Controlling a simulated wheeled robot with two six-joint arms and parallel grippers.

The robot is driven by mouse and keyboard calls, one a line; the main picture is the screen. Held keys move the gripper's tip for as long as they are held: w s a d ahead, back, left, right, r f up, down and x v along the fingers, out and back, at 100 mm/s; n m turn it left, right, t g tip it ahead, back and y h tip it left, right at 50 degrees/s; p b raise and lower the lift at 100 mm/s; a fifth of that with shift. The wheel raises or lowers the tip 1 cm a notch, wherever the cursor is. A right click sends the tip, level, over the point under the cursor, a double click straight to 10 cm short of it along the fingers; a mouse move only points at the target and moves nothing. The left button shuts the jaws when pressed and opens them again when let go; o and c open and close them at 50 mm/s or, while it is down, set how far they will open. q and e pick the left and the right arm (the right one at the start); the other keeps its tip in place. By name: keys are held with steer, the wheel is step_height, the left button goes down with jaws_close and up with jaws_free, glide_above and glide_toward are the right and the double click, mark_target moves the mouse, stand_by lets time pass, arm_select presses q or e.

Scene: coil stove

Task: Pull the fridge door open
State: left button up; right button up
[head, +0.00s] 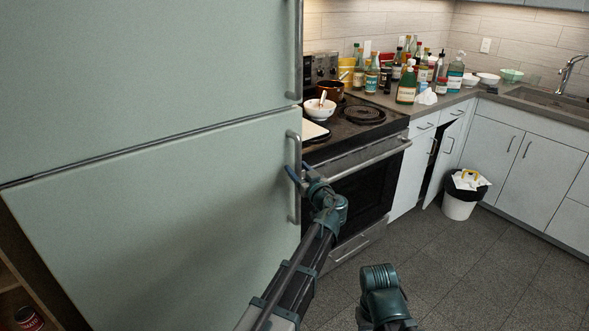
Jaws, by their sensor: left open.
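The pale green fridge has an upper door (140,80) and a lower door (170,225), with a dark seam between them. Both look shut. The upper door has a vertical metal handle (299,50) on its right edge. The lower door has a similar handle (293,205) on its right edge. My left gripper (297,172) is open at the middle of the lower handle, with its fingers close to the bar. I cannot tell whether they touch it or lie on both sides. My right gripper is not in view.
A black coil stove (365,185) stands right of the fridge, with a pot (331,90) and white bowl (319,109) on top. A cabinet door (447,155) stands ajar near a bin (462,198). The grey floor (470,265) in front is clear.

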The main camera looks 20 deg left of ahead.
arm_select(q)
jaws_close()
stand_by(1.4)
